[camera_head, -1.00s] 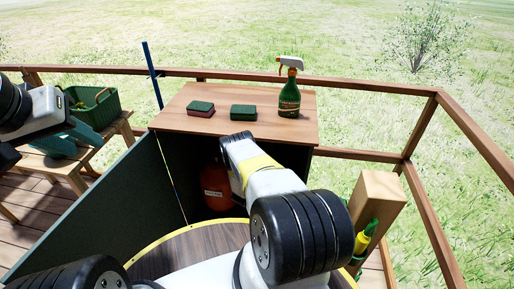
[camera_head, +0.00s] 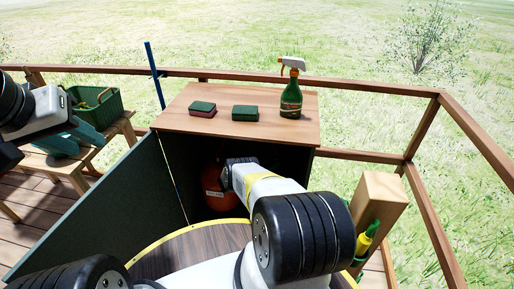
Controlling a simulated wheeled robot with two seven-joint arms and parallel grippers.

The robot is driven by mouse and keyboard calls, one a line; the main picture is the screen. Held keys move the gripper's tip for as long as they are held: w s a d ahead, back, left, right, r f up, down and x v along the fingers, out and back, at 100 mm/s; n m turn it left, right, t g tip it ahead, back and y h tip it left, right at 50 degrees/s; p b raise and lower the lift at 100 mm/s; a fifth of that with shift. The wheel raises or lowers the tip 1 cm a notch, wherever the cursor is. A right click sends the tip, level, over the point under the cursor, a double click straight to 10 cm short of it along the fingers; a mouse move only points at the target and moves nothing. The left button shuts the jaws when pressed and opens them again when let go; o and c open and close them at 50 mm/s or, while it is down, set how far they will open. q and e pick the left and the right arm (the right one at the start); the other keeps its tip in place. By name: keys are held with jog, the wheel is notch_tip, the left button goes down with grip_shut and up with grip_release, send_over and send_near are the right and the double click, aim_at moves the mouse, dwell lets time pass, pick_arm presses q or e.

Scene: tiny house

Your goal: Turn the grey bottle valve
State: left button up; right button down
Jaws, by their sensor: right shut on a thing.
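An orange-red gas bottle (camera_head: 213,186) stands in the dark cabinet below the wooden top, partly hidden by my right arm. My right gripper (camera_head: 238,164) reaches into the cabinet at the bottle's upper right. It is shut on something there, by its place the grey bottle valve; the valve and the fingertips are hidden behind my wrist. My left gripper (camera_head: 70,139) is at the left edge, over the wooden bench and away from the bottle.
The cabinet top (camera_head: 190,122) bears two sponges (camera_head: 245,113) and a green spray bottle (camera_head: 291,98). The open cabinet door (camera_head: 95,205) stands left of my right arm. A green basket (camera_head: 94,106) is on the bench. A wooden post (camera_head: 381,200) with yellow-green tools (camera_head: 366,240) stands right.

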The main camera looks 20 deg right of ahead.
dwell(0.4)
jog(key=c, duration=0.9)
grip_release()
jog(key=shift+c, duration=0.2)
jog(key=shift+a, duration=0.15)
jog(key=a, duration=0.2)
jog(key=s+a, duration=0.1)
jog(key=a, duration=0.4)
jog(key=shift+s+a, duration=0.2)
jog(key=shift+s, duration=0.05)
